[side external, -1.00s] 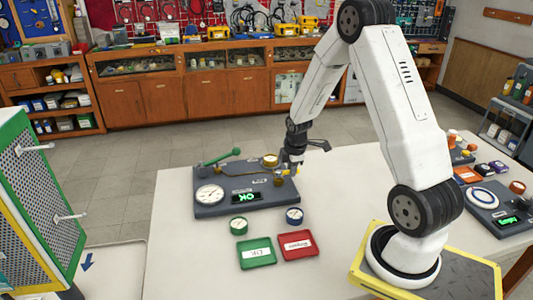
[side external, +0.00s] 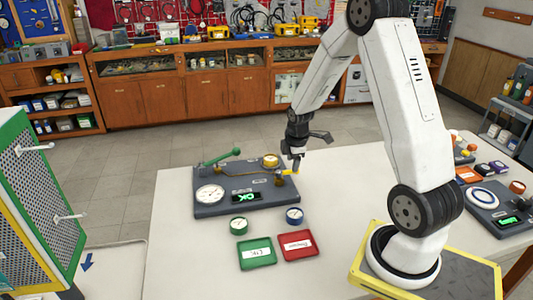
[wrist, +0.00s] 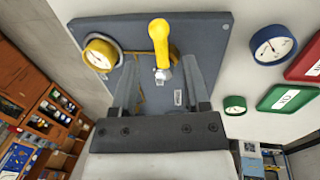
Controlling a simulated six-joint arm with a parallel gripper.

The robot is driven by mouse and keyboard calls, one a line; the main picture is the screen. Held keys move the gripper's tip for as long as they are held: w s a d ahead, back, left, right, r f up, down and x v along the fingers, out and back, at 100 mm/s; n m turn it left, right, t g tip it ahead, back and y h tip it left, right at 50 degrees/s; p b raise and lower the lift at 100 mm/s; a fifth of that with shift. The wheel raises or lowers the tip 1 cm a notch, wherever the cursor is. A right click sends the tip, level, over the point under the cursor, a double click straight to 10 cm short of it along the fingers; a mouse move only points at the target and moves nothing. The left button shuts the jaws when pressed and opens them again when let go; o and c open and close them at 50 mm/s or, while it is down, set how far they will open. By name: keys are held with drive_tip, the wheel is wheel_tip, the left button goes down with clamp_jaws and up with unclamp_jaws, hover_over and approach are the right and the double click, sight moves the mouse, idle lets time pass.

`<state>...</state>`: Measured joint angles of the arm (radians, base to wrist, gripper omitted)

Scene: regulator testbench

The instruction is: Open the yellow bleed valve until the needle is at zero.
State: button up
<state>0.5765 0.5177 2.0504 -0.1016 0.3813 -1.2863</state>
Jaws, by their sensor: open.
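The yellow bleed valve (side external: 290,172) sits at the right end of the dark test board (side external: 230,205). In the wrist view its yellow handle (wrist: 159,40) points up the picture from a silver stem. My gripper (side external: 293,158) is just above the valve, open and empty. In the wrist view its fingers (wrist: 160,68) stand on either side of the stem, apart from the handle. The large white dial gauge (side external: 209,194) is at the board's left; its needle is too small to read. A yellow-rimmed gauge (wrist: 101,53) shows in the wrist view.
The board carries a green lever (side external: 221,156) and a lit green display (side external: 246,196). A green gauge (side external: 239,226) and a blue gauge (side external: 294,215) stand in front, before a green tray (side external: 257,252) and a red tray (side external: 298,245). The table's left front is clear.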

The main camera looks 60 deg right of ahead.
drive_tip(key=shift+s+a+r, duration=0.1)
drive_tip(key=shift+r, duration=0.65)
drive_tip(key=shift+s+a+r, duration=0.15)
drive_tip(key=shift+r, duration=0.65)
drive_tip(key=shift+s+a+r, duration=0.1)
drive_tip(key=shift+r, duration=0.65)
drive_tip(key=s+a+m, duration=0.3)
drive_tip(key=a+m, duration=0.1)
drive_tip(key=a, duration=0.7)
drive_tip(key=s+a+r+m+t+y, duration=0.1)
drive_tip(key=s+a+m, duration=0.2)
drive_tip(key=a, duration=0.9)
drive_tip(key=shift+s+m+y, duration=0.3)
drive_tip(key=shift+m, duration=0.8)
